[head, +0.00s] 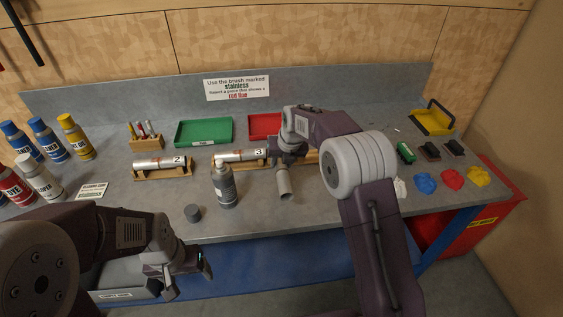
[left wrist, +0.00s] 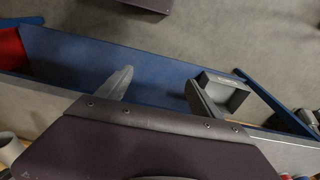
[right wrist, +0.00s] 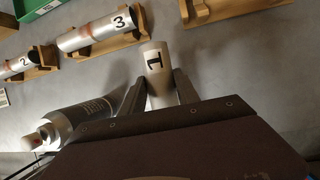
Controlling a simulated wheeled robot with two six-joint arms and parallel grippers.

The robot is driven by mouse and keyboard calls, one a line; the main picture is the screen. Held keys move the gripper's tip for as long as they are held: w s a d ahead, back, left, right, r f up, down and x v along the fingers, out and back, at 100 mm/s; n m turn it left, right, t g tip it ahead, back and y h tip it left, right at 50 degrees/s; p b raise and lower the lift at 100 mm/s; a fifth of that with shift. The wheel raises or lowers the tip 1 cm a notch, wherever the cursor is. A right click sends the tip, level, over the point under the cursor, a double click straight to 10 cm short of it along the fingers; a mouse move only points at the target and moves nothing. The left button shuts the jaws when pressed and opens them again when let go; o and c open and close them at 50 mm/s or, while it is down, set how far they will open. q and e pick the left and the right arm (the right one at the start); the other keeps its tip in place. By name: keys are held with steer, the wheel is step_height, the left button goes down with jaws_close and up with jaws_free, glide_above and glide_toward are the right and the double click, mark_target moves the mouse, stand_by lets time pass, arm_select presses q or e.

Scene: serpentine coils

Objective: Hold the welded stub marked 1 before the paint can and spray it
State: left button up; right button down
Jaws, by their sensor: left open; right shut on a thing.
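The welded stub marked 1 (head: 284,184) is a pale grey tube held upright above the bench by my right gripper (head: 287,156). In the right wrist view the stub (right wrist: 156,62) shows its number 1 between the two fingers. A grey paint can (head: 225,187) stands on the bench to the left of the stub, apart from it; it also shows in the right wrist view (right wrist: 78,122). A dark grey cap (head: 193,213) lies on the bench beside the can. My left gripper (head: 188,277) is open and empty in front of the bench edge, below the cap.
Stubs 2 (head: 160,163) and 3 (head: 240,156) lie in wooden cradles. A green tray (head: 204,131) and a red tray (head: 264,125) stand behind. Several spray cans (head: 40,178) stand at left. Brushes (head: 430,151) and coloured cloths (head: 452,179) lie at right.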

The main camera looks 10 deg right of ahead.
arm_select(q)
steer(key=shift+s, duration=0.35)
steer(key=c, duration=0.5)
steer(key=shift+d+r+m+g, duration=0.1)
steer(key=shift+r+m+g, duration=0.3)
steer(key=shift+r+m, duration=0.1)
steer(key=c, duration=0.5)
steer(key=shift+m, duration=0.3)
steer(key=w+r, duration=0.2)
steer(key=w, duration=0.1)
steer(key=shift+w+d+r, duration=0.2)
steer(key=shift+r, duration=0.15)
jaws_close()
steer(key=w+d+r+m+t+h, duration=0.15)
steer(key=w+d+r, duration=0.25)
steer(key=w+r, duration=0.7)
steer(key=w+d+r+m+t+h, duration=0.1)
steer(key=w+d+r+m+t, duration=0.2)
steer(key=w+r, duration=0.85)
steer(key=shift+g+y, duration=0.25)
steer(key=shift+g, duration=0.2)
steer(key=shift+s+a+f+x, duration=0.15)
steer(key=shift+s+a+x, duration=0.1)
steer(key=shift+x, duration=1.45)
steer(key=shift+s+a+f+x, duration=0.1)
steer(key=shift+s+x, duration=0.2)
steer(key=shift+x, duration=1.35)
steer(key=shift+s+a+f+x, duration=0.15)
steer(key=shift+s+a+x, duration=0.1)
steer(key=shift+x, duration=1.45)
